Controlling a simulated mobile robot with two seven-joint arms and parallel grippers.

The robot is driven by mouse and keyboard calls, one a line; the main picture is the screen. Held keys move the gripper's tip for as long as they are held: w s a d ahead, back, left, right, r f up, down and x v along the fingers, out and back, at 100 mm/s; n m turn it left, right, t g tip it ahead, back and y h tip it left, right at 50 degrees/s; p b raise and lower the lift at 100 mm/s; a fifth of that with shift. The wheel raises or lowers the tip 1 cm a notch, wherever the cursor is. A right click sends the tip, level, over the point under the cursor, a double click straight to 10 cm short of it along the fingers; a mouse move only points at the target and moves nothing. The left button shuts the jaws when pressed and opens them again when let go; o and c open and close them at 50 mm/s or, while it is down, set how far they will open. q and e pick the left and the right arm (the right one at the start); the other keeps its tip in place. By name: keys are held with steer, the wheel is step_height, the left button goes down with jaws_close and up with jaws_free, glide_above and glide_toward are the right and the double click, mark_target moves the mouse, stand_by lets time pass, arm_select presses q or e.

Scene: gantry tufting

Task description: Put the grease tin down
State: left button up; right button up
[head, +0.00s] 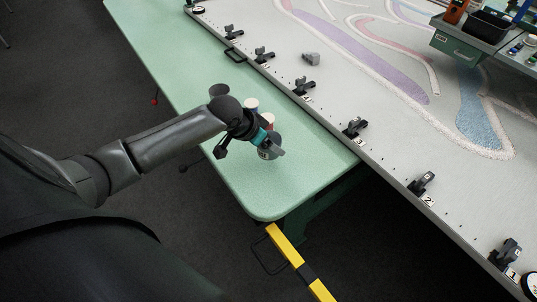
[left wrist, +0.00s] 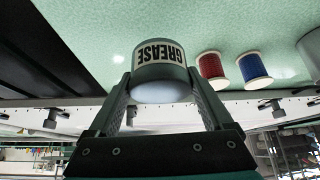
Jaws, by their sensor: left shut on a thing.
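The grease tin (left wrist: 160,62) is a grey can with a pale label reading GREASE, which appears upside down in the left wrist view. My left gripper (left wrist: 160,88) is shut on it, one finger on each side. In the head view the tin (head: 264,154) is partly hidden by my left gripper (head: 273,148), over the near end of the green table (head: 262,190). I cannot tell whether its base touches the table. My right gripper is in neither view.
A red spool (left wrist: 211,70) and a blue spool (left wrist: 254,69) stand beside the tin. A grey cup (head: 219,90) stands behind my left wrist. The tufting frame (head: 330,140) with black clamps borders the table. A yellow bar (head: 298,262) lies below; the table's front corner is bare.

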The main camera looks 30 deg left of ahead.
mark_target(269, 153)
arm_select(q)
steer(key=shift+f+b, duration=0.6)
steer(key=shift+f, duration=1.7)
steer(key=shift+f, duration=0.1)
steer(key=o, duration=1.3)
steer(key=p+v, duration=0.3)
steer(key=v, duration=0.9)
steer(key=shift+p, duration=0.4)
